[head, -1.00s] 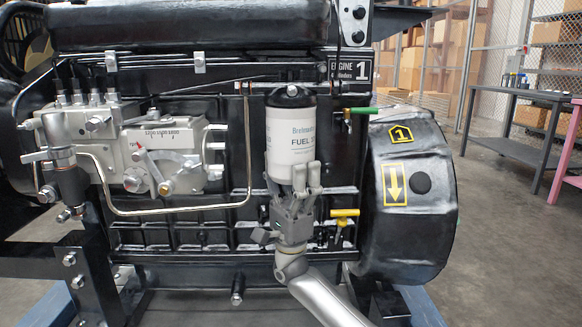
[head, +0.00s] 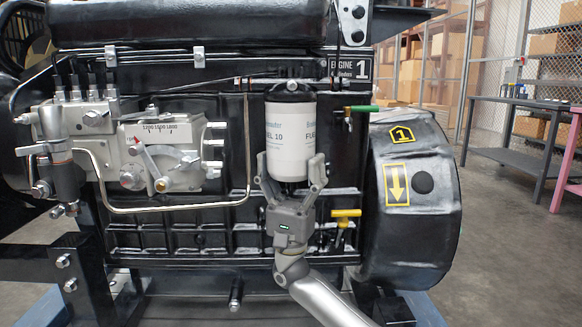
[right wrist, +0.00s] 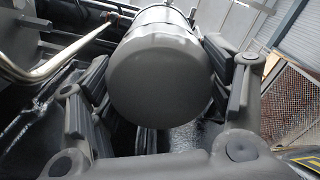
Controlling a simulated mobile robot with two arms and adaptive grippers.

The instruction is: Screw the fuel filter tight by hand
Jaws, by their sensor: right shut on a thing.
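The fuel filter (head: 291,132) is a white canister with a dark top, upright under its dark head (head: 292,88) on the engine's side. Printed text shows at its left and right edges. My right gripper (head: 290,170) comes from below, its two grey fingers on either side of the filter's lower part. It is shut on the filter. In the right wrist view the filter's rounded grey underside (right wrist: 162,75) fills the middle between the fingers. The joint between filter and head is too small to judge. My left gripper is not in view.
A green-handled valve (head: 360,109) is right of the filter and a yellow-handled valve (head: 345,214) is right of my gripper. A bent metal pipe (head: 180,207) runs to the left. The black flywheel housing (head: 410,225) bulges out at the right.

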